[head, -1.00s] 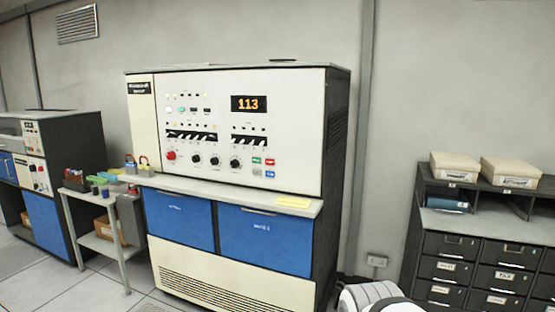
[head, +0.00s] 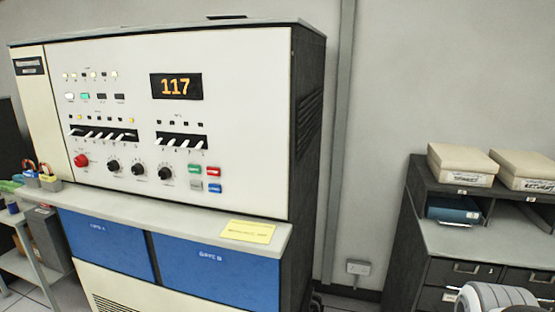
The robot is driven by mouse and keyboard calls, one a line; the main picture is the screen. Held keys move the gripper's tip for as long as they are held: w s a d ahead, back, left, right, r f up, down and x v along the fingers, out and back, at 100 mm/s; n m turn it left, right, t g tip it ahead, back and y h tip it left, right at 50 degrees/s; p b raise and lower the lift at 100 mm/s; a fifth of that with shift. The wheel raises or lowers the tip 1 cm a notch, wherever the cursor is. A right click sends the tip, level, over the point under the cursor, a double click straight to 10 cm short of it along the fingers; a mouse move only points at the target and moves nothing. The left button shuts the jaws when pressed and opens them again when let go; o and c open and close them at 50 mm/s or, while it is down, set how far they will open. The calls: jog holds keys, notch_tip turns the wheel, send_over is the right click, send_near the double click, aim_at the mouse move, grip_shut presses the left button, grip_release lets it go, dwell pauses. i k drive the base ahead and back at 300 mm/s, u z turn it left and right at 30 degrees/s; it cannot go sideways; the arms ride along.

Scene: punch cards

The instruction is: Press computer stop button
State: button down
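The computer (head: 240,120) is a large cream console with a dark side panel, and it fills the left half of the head view. Its orange display (head: 176,86) reads 117. At the panel's lower right is a cluster of small push buttons: a green button (head: 195,169), a red button (head: 213,171), a grey button (head: 195,183) and a blue button (head: 214,188). Their labels are too small to read. A round red knob or button (head: 81,160) sits at the panel's lower left. My gripper is not in view; only a white ribbed part of my arm shows at the bottom right.
A ledge with a yellow note (head: 248,231) juts out below the panel, above blue drawers (head: 215,270). A small cart (head: 40,270) stands at the left. A dark cabinet (head: 470,238) with cream boxes (head: 463,164) stands at the right.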

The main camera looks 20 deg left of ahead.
aim_at(210, 171)
jog(key=u, duration=0.1)
jog(key=i, duration=0.85)
jog(key=u, duration=0.55)
jog(key=k, duration=0.95)
jog(key=u, duration=0.15)
jog(key=i, duration=0.95)
